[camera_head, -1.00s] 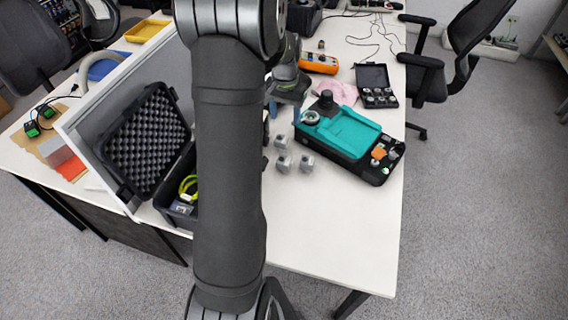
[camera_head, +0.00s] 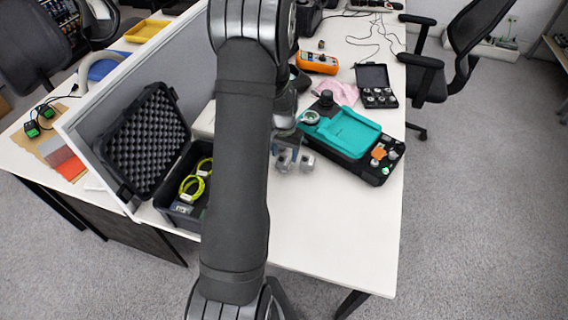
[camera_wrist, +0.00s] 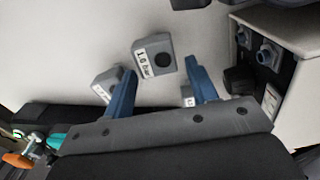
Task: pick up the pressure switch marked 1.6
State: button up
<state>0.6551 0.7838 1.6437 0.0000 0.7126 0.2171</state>
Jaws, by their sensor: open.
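A third (camera_wrist: 187,92) shows only a small part by the right finger. In the head view, grey switches (camera_head: 307,162) stand under my gripper (camera_head: 287,143), partly hidden by it.
A teal-and-black device (camera_head: 345,132) stands right of the switches. An open black case (camera_head: 187,212) with yellow cables lies left of my arm. An orange meter (camera_head: 318,63) and a small black case (camera_head: 376,88) are farther back. The front of the table (camera_head: 335,230) is clear.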

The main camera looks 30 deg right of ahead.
aim_at(284, 160)
jog(key=f, duration=0.2)
jog(key=s+f, duration=0.1)
jog(key=shift+a+f, duration=0.3)
jog(key=shift+f, duration=0.6)
jog(key=shift+w, duration=0.1)
jog(key=c, duration=0.9)
jog(key=shift+o, duration=0.2)
jog(key=shift+r, duration=0.2)
